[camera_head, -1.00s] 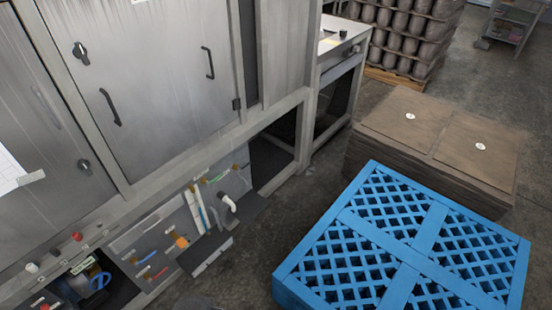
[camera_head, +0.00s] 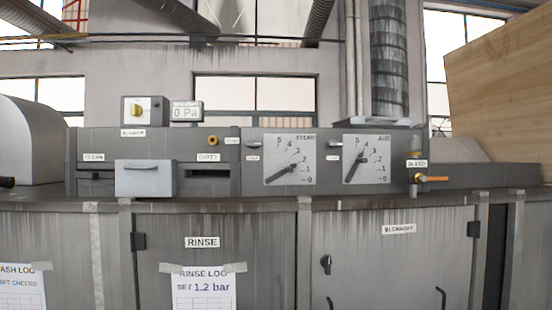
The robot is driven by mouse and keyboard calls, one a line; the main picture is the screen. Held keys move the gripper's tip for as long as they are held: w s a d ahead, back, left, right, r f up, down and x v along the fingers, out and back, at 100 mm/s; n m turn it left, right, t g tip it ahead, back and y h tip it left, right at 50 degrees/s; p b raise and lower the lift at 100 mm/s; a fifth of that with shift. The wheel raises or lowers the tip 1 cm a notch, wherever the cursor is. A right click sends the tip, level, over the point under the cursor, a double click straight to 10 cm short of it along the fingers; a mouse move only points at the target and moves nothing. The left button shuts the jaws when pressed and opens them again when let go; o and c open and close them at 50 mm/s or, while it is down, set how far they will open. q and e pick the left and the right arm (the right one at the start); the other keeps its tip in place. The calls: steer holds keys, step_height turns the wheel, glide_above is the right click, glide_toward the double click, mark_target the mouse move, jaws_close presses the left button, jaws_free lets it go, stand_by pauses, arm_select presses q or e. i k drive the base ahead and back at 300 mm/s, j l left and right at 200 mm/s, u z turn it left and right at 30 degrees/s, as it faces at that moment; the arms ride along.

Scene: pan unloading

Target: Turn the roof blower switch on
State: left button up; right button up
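A small grey switch box (camera_head: 156,116) with a yellow rotary knob (camera_head: 137,110) stands on top of the machine at the left of the middle. A label (camera_head: 133,133) sits under it, too small to read surely; it looks like "BLOWER". Beside the box, a small display (camera_head: 187,111) reads 0 Pa. The knob's exact setting is too small to tell. Neither of my grippers is in view.
Two dial gauges (camera_head: 290,159) (camera_head: 367,159) sit on the panel. An orange-handled valve (camera_head: 431,179) is at the right. A grey box (camera_head: 146,179) juts out between the CLEAN and DIRTY labels. Below are the RINSE door (camera_head: 210,265) and BLOWOFF door (camera_head: 390,260). A duct (camera_head: 389,60) rises behind.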

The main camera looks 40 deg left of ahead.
mark_target(136, 110)
steer(key=u, duration=2.2)
